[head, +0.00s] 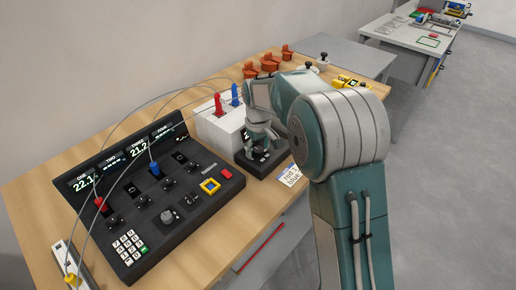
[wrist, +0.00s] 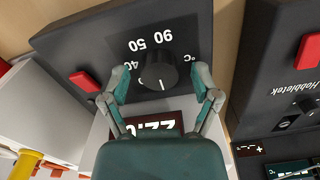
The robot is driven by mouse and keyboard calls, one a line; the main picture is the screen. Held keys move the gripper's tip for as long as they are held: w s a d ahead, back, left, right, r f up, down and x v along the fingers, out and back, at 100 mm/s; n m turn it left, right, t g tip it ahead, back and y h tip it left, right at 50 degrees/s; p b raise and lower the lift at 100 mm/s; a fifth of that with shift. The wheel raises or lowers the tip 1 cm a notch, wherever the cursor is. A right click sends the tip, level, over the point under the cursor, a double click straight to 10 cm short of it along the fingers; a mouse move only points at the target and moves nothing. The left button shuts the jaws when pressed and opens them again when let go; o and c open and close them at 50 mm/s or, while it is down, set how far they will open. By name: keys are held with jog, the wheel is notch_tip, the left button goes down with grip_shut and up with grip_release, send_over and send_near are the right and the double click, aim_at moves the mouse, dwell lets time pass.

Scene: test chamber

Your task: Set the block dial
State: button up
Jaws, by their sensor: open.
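The block heater (wrist: 75,45) is a dark unit with a round black dial (wrist: 157,75). Upside-down marks 40, 50, 90 and °C stand around the dial, and its pale pointer line faces the bottom of the wrist view. A display (wrist: 158,128), partly covered by my gripper, shows upside-down digits that look like 22.0. My gripper (wrist: 160,84) is open, with one finger on each side of the dial; I cannot tell whether they touch it. In the head view my gripper (head: 262,132) points down over the block heater (head: 272,160), hiding its dial.
A red button (wrist: 84,81) sits beside the dial. A white box with red and blue plugs (head: 222,125) stands close on the left. A large black console (head: 150,200) with cables lies further left. A note card (head: 290,175) lies near the bench's front edge.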

grip_shut()
jog(key=shift+m, duration=0.3)
jog(key=m, duration=0.4)
jog(key=shift+f+m, duration=0.1)
jog(key=shift+m, duration=0.2)
jog(key=shift+s+m, duration=0.1)
jog(key=shift+m, duration=2.2)
jog(key=shift+f, duration=0.1)
